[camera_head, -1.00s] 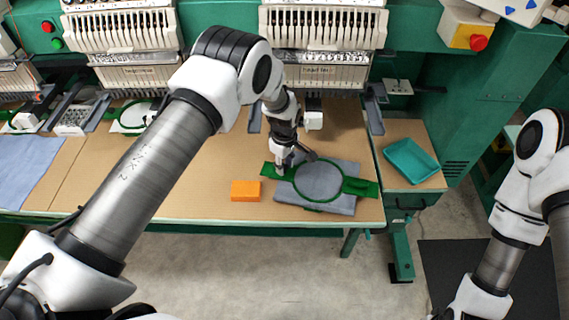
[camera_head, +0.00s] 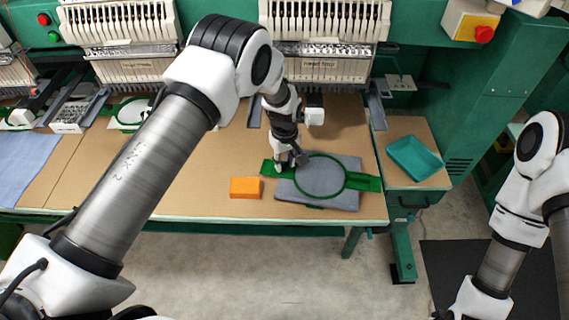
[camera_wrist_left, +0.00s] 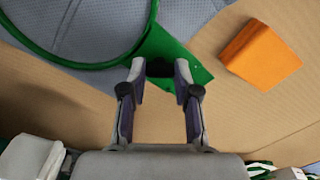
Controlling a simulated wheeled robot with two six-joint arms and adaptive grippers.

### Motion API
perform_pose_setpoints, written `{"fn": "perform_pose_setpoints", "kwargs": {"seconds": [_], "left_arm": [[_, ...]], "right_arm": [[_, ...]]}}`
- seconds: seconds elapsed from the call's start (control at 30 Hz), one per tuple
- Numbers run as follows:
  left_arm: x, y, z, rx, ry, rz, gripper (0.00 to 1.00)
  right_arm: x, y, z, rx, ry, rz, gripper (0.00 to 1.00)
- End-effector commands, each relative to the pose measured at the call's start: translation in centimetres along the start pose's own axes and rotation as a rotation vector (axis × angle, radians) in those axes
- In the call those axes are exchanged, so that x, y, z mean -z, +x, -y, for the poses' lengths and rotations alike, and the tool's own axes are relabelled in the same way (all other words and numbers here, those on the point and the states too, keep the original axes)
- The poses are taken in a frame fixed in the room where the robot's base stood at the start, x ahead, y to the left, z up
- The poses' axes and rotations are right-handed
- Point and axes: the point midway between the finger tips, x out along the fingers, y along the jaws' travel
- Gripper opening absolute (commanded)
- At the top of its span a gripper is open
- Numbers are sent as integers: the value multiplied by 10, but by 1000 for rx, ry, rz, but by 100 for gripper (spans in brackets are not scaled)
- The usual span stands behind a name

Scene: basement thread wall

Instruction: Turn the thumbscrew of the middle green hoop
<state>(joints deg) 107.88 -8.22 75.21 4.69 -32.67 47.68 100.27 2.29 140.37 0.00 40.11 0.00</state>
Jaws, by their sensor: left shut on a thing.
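The green hoop (camera_head: 346,178) lies flat on grey-blue cloth (camera_head: 335,202) near the table's front edge, with green side arms. It also shows in the left wrist view (camera_wrist_left: 140,42). My left gripper (camera_head: 285,163) points down at the hoop's left side. In the left wrist view its fingertips (camera_wrist_left: 160,70) are closed on a small dark piece (camera_wrist_left: 160,67) beside the hoop's rim, over the green arm. I take this piece for the thumbscrew; its shape is mostly hidden. My right arm (camera_head: 515,210) is at the right, with its gripper out of view.
An orange block (camera_head: 244,188) lies left of the hoop. A teal tray (camera_head: 414,160) stands on the right. Embroidery machine heads (camera_head: 325,68) line the back, with another hoop (camera_head: 131,112) at the left. The tan tabletop (camera_head: 200,195) is clear left of the orange block.

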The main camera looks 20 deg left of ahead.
Motion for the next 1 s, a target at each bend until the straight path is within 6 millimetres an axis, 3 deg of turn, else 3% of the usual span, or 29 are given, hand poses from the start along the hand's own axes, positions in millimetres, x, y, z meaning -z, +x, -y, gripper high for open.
{"fn": "perform_pose_setpoints", "kwargs": {"seconds": [0.6, 1.0], "left_arm": [[-1, 3, 0, 2, 530, 2, 0], [-1, 2, 0, 1, 668, 2, 0]], "right_arm": [[0, 22, 0, 0, 0, 0, 43], [0, 25, 0, 0, 0, 0, 43]]}}
